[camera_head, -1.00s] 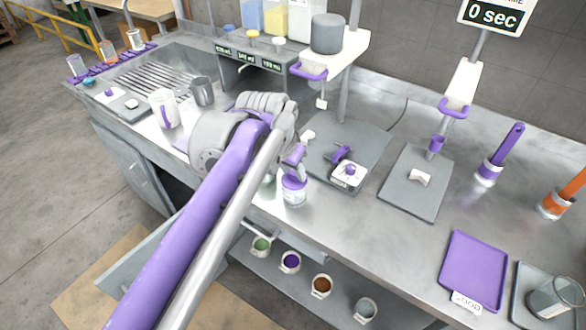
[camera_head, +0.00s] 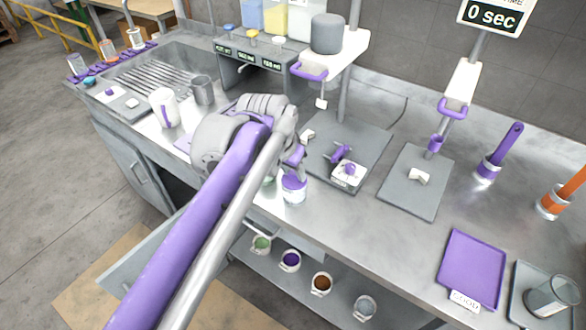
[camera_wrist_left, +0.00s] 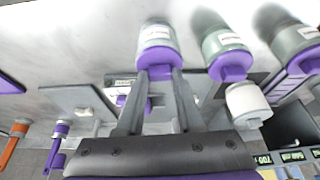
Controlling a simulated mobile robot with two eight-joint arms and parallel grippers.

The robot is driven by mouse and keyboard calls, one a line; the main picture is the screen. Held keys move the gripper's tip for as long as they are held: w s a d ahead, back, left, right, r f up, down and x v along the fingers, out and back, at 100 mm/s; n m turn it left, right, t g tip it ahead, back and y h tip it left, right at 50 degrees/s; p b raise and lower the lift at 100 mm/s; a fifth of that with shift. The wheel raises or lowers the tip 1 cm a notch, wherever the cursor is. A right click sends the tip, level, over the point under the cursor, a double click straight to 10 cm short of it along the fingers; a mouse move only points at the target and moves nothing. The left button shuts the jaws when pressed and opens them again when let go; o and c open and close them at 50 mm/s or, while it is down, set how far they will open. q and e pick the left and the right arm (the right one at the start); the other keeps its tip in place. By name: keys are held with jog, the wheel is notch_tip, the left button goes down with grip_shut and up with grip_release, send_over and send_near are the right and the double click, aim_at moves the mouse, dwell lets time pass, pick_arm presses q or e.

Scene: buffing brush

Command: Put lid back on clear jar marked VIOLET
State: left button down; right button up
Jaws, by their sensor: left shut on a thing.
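The clear jar (camera_head: 293,195) stands on the steel counter near its front edge, with a pale label too small to read. Its purple lid (camera_head: 293,181) is at the jar's mouth and looks level. The jar also shows in the left wrist view (camera_wrist_left: 157,37), with the lid (camera_wrist_left: 158,60) at its mouth. My left gripper (camera_head: 294,160) is over the jar, shut on the lid; its two fingers (camera_wrist_left: 159,72) reach to the lid's top in the wrist view. The arm hides part of the counter beside the jar. My right gripper is in neither view.
Two more purple-lidded jars (camera_wrist_left: 227,58) stand close beside it in the wrist view. A white mug (camera_head: 164,109) and a grey cup (camera_head: 202,91) stand to the left.

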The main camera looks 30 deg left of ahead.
pick_arm(q)
grip_release()
dwell(0.6)
jog(key=shift+r+p, duration=2.9)
jog(key=shift+r, duration=0.6)
grip_shut()
